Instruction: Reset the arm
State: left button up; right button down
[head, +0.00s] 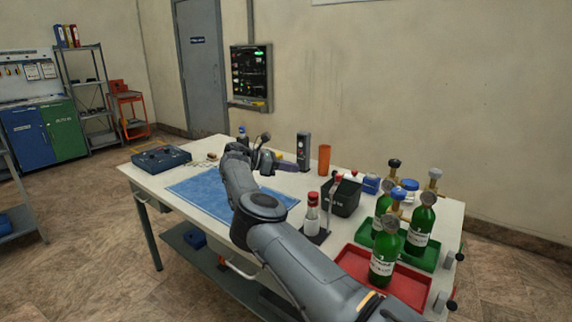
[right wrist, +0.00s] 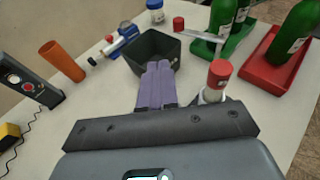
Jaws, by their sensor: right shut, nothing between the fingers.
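My right arm reaches in from the lower right of the head view, bent over the blue mat (head: 190,187) on the white table (head: 160,175). My right gripper (head: 287,166) is above the table behind the mat, its purple fingers pointing right. In the right wrist view the gripper (right wrist: 157,75) has its fingers together with nothing between them. The fingertips overlap the near side of the black bin (right wrist: 175,47) in that view; I cannot tell the gap. My left gripper is not in view.
Green bottles (head: 384,258) stand in a red tray (head: 405,287) and a green tray (head: 428,262) at the right. A red-capped bottle (head: 311,215), the black bin (head: 345,198) and an orange cup (head: 324,158) stand near my arm. A dark control box (head: 161,157) sits at left.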

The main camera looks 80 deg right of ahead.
jog(key=shift+w+a+r, duration=0.1)
jog(key=shift+w+r, duration=0.1)
jog(key=shift+w, duration=0.45)
